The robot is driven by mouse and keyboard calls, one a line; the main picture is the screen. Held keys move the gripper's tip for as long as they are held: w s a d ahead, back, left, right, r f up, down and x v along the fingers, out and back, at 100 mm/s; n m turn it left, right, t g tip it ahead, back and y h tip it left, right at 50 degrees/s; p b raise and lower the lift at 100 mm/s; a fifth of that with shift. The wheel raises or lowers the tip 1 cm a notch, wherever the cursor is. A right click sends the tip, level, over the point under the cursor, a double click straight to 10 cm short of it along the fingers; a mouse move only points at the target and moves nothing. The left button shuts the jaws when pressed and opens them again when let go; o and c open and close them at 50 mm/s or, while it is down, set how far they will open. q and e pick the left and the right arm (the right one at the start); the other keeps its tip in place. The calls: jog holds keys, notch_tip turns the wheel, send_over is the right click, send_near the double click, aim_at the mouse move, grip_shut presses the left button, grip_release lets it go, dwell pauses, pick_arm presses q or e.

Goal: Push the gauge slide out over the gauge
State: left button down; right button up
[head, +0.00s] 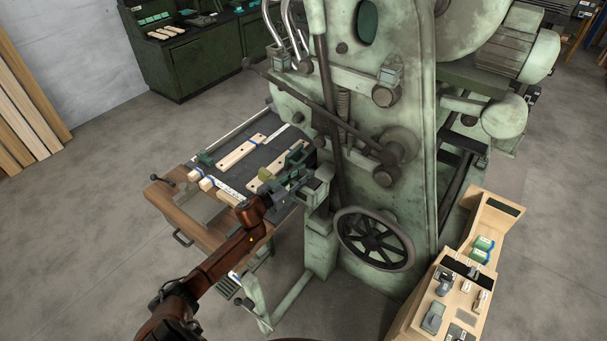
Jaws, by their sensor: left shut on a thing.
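My left gripper (283,193) reaches in from the lower left to the right side of the work table, beside the green machine. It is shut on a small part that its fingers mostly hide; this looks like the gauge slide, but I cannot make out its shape. I cannot tell which part is the gauge. My right gripper is not in view.
The table (207,232) carries wooden strips (242,151), some with blue bands. The large green machine (405,130) with a handwheel (375,238) stands close on the right. A wooden tray (408,318) of small parts is at the lower right. Floor is open at left.

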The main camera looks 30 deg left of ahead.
pick_arm(q)
jog(key=a, duration=0.8)
jog(key=shift+w, duration=0.3)
jog(key=shift+a, duration=0.1)
jog(key=c, duration=1.5)
grip_release()
jog(key=shift+s, duration=0.1)
jog(key=v, duration=1.1)
jog(key=shift+s+a, duration=0.2)
jog(key=shift+s, duration=0.2)
